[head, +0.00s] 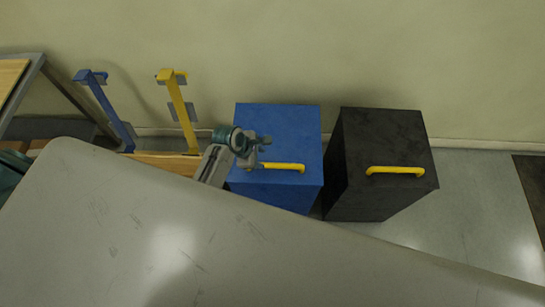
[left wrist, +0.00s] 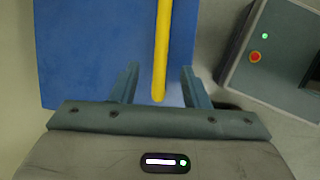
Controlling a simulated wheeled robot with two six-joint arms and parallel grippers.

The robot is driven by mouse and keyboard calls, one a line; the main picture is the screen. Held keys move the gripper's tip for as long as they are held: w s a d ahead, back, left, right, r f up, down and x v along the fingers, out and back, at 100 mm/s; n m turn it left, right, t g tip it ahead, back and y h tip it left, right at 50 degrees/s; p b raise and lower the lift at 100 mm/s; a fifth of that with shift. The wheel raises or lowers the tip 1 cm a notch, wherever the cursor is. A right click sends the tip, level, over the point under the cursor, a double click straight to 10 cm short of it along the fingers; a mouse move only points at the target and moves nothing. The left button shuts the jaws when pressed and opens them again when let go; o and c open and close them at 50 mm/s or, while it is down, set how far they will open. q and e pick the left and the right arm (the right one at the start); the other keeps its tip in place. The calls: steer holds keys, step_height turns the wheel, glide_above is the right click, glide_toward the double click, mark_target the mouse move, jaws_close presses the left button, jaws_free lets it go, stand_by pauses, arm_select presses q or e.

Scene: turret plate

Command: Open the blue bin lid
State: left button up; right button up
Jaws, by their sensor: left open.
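The blue bin (head: 291,126) stands near the wall with its flat lid shut. A yellow bar handle (head: 287,167) lies along the lid's near part. My left gripper (head: 263,152) is over the lid at the left end of this handle. In the left wrist view its two fingers (left wrist: 160,72) are open. The yellow handle (left wrist: 163,40) runs between them, with the blue lid (left wrist: 95,50) behind. I cannot tell whether a finger touches the handle. My right gripper is not in view.
A black bin (head: 385,137) with a yellow handle (head: 395,170) stands close on the right of the blue bin. On the left are a blue post (head: 108,110) and a yellow post (head: 181,112). The wall (head: 300,50) is behind; floor (head: 480,200) is clear at right.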

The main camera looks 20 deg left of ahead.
mark_target(272, 165)
arm_select(q)
steer(key=x, duration=0.9)
steer(key=shift+s+p, duration=0.1)
steer(key=shift+p, duration=0.25)
steer(key=shift+d+f, duration=0.1)
steer(key=shift+f, duration=0.1)
steer(key=c, duration=0.6)
jaws_close()
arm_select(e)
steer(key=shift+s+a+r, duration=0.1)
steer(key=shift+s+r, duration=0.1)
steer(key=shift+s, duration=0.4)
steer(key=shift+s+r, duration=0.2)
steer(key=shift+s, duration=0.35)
